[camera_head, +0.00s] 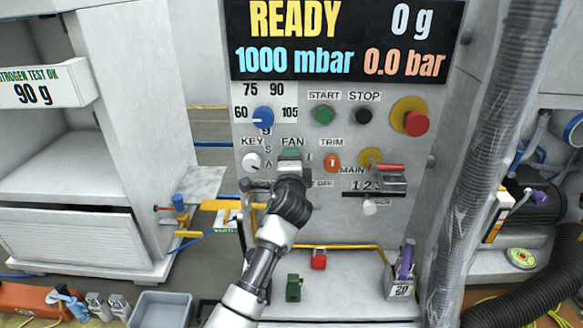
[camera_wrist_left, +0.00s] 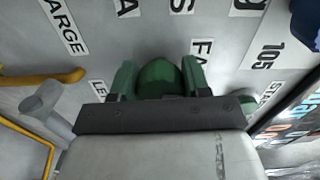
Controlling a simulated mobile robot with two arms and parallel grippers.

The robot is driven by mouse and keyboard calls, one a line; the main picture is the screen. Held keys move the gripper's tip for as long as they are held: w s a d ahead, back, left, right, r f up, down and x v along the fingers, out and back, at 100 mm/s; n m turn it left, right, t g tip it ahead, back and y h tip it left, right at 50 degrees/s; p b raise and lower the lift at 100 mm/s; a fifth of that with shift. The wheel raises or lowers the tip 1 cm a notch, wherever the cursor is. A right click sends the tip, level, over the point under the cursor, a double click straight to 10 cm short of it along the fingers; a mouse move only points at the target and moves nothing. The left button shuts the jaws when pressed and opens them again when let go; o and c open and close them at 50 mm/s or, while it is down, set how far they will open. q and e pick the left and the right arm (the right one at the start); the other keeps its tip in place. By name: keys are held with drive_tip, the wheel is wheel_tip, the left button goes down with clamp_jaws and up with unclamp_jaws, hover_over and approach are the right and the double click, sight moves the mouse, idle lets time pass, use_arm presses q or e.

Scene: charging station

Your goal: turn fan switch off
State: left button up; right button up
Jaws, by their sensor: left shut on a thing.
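The green fan switch (camera_head: 291,154) is on the grey control panel under the FAN label. My left gripper (camera_head: 290,170) reaches up from below and covers the lower part of the switch and some of the lettering under it. In the left wrist view, the green knob (camera_wrist_left: 160,74) sits between the two fingers of my left gripper (camera_wrist_left: 158,82), which are shut on it. The knob's pointer and exact setting are hidden. My right gripper is not in view.
On the panel, a white key switch (camera_head: 251,161) is left of the fan switch and an orange trim knob (camera_head: 332,162) is right. A blue dial (camera_head: 263,115) and the green start button (camera_head: 323,114) are above. A grey hose (camera_head: 491,150) hangs at the right.

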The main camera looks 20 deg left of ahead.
use_arm(q)
drive_tip(key=shift+f+n, duration=0.1)
drive_tip(key=shift+n, duration=0.6)
drive_tip(key=shift+b, duration=0.3)
drive_tip(key=o, duration=0.9)
drive_tip(key=b+v, duration=0.1)
drive_tip(key=v, duration=1)
drive_tip(key=shift+w, duration=0.1)
